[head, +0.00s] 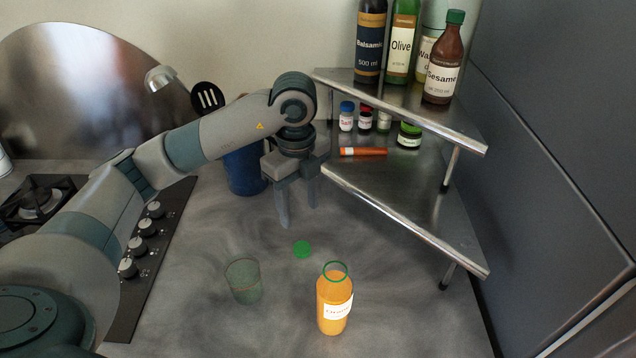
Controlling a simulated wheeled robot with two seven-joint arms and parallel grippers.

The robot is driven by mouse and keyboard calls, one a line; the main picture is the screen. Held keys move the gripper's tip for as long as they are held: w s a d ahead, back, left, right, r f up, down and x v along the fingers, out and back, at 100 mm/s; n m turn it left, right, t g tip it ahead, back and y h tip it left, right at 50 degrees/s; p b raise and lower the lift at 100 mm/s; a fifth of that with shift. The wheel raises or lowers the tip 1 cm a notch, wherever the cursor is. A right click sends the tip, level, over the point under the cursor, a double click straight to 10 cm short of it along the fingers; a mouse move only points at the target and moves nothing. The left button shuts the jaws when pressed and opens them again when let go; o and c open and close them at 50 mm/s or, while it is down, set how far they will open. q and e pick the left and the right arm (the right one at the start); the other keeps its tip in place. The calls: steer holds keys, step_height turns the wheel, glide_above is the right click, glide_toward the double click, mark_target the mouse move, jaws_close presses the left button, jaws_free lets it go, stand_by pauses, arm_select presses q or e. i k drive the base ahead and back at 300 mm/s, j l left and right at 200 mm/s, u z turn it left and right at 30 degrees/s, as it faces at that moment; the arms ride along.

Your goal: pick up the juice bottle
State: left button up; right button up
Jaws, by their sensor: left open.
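The juice bottle (333,300) stands upright on the grey counter at the front middle. It holds orange juice, has a white label, and its green-rimmed mouth is uncapped. A round green cap (302,249) lies on the counter behind it and a little to the left. My left gripper (299,215) is open and empty, pointing down above the counter behind the bottle and cap. It is apart from the bottle. My right gripper does not show.
A greenish glass (243,281) stands left of the bottle. A two-level steel corner shelf (410,205) with bottles and spice jars is at the right. A blue utensil holder (243,172) stands behind my left arm, and a hob with knobs (143,228) is at the left. Counter right of the bottle is clear.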

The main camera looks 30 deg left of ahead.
mark_target(334, 288)
steer(key=k, duration=1.5)
